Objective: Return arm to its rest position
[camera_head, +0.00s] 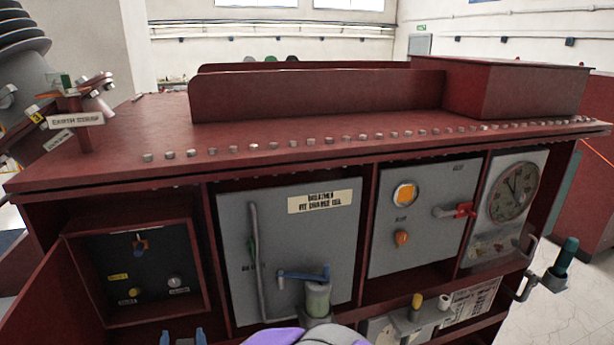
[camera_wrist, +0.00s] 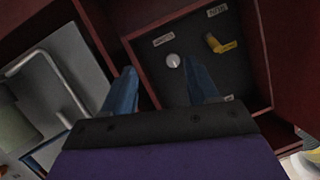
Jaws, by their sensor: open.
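My gripper (camera_head: 183,338) shows at the bottom left of the head view as two blue fingertips. They are in front of the lower edge of the open control box (camera_head: 200,265). In the wrist view my gripper (camera_wrist: 160,64) is open with nothing between its blue fingers. Behind the fingers is the dark panel (camera_wrist: 190,30) of the box, with a white knob (camera_wrist: 173,60) and a yellow handle (camera_wrist: 222,45). The fingertips look apart from both. A purple part of my arm shows at the bottom middle of the head view.
The red transformer tank (camera_head: 330,135) spans the view. A grey panel with a blue-handled valve (camera_head: 318,296) stands right of the box, close to my arm. An open red door (camera_head: 50,300) is at left. Clear floor (camera_head: 565,310) shows at right.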

